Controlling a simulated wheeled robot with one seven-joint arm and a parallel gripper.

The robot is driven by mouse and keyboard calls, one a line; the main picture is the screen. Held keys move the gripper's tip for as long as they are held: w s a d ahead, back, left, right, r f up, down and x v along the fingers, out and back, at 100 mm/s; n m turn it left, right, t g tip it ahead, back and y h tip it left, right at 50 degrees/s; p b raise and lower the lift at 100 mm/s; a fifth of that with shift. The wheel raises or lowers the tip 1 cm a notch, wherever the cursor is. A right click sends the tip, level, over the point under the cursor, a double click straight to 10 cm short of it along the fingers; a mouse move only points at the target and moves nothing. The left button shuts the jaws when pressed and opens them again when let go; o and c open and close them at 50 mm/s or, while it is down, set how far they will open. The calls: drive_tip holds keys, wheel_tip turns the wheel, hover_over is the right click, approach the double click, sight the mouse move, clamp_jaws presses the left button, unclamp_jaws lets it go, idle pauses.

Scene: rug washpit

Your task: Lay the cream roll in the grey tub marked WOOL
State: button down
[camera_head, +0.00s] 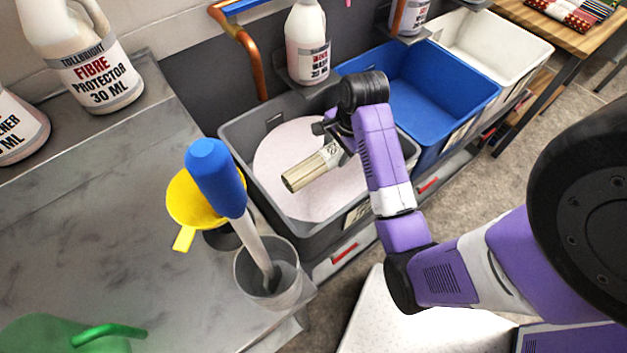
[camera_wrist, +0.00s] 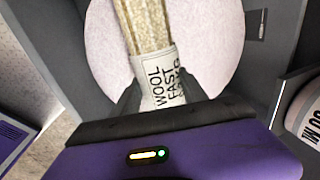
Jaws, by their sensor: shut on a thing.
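The cream roll (camera_head: 305,174) is a ribbed beige cylinder with a white paper band. In the wrist view the roll (camera_wrist: 147,27) has a band reading WOOL FAST, with more text cut short. My gripper (camera_head: 334,150) is shut on the banded end. In the wrist view its fingers (camera_wrist: 160,88) sit on both sides of the band. The roll is over the open grey tub (camera_head: 290,230), inside its outline; I cannot tell its height above the bottom. A pale round surface (camera_head: 275,150) fills much of the tub. The tub's front label is partly hidden by my arm and unreadable.
A blue tub (camera_head: 420,75) and a white tub (camera_head: 500,45) stand to the right. A white bottle (camera_head: 307,45) stands behind the grey tub. On the left counter are a yellow funnel (camera_head: 190,200) and a grey cup (camera_head: 270,285) with a blue-handled tool (camera_head: 215,175).

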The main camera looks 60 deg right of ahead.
drive_tip(key=s+b+x, duration=0.1)
drive_tip(key=x, duration=0.5)
drive_tip(key=s+a+b+x, duration=0.1)
drive_tip(key=x, duration=0.5)
drive_tip(key=s+a+f+b+x, duration=0.1)
drive_tip(key=x, duration=0.5)
drive_tip(key=shift+s+f, duration=0.25)
drive_tip(key=shift+s, duration=0.1)
drive_tip(key=shift+f, duration=0.15)
drive_tip(key=c, duration=0.6)
unclamp_jaws()
drive_tip(key=p+v, duration=0.2)
drive_tip(key=v, duration=1)
drive_tip(key=shift+d, duration=0.1)
